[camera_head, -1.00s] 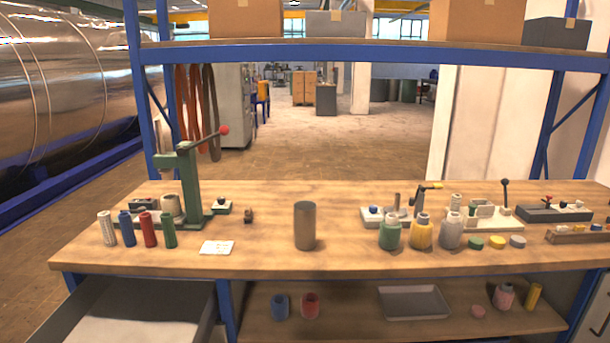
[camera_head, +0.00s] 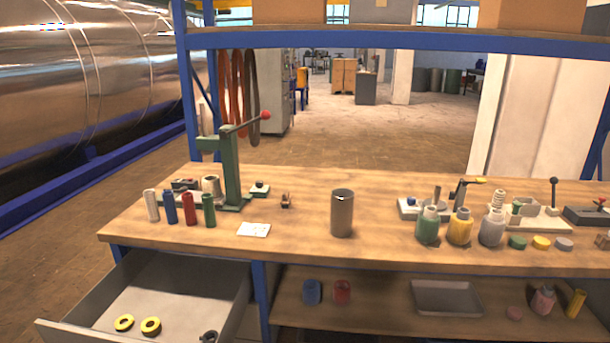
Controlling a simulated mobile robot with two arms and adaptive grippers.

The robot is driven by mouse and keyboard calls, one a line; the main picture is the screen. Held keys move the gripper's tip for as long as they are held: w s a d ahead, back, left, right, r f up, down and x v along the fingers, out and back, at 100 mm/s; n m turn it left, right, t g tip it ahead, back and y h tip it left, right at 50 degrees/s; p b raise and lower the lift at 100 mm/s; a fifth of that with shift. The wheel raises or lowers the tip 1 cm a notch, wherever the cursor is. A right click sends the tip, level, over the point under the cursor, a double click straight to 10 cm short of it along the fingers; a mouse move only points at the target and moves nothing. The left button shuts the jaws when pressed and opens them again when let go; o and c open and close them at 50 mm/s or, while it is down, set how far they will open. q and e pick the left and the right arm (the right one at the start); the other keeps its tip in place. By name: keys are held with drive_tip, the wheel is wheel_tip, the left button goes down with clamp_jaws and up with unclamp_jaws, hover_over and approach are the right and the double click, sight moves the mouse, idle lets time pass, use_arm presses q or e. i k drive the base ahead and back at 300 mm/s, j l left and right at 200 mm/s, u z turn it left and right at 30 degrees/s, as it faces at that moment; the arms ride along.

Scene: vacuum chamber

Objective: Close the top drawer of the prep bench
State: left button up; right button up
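The prep bench (camera_head: 300,246) has a wooden top and a blue frame. Its top drawer (camera_head: 130,297) is grey and stands pulled out at the lower left, below the bench top. Two yellow rings (camera_head: 124,322) and a dark ring (camera_head: 209,337) lie in it. The drawer's front panel shows at its left end; its right part is cut off by the lower picture edge. Neither of my grippers is in view.
On the bench stand a green lever press (camera_head: 231,170), several coloured spools (camera_head: 189,208), a metal cylinder (camera_head: 342,213) and several bottles (camera_head: 460,227). A lower shelf (camera_head: 390,312) holds cups and a tray (camera_head: 447,298). Floor is free left of the bench.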

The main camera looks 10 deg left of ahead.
sight(192, 295)
drive_tip(key=u, duration=1.45)
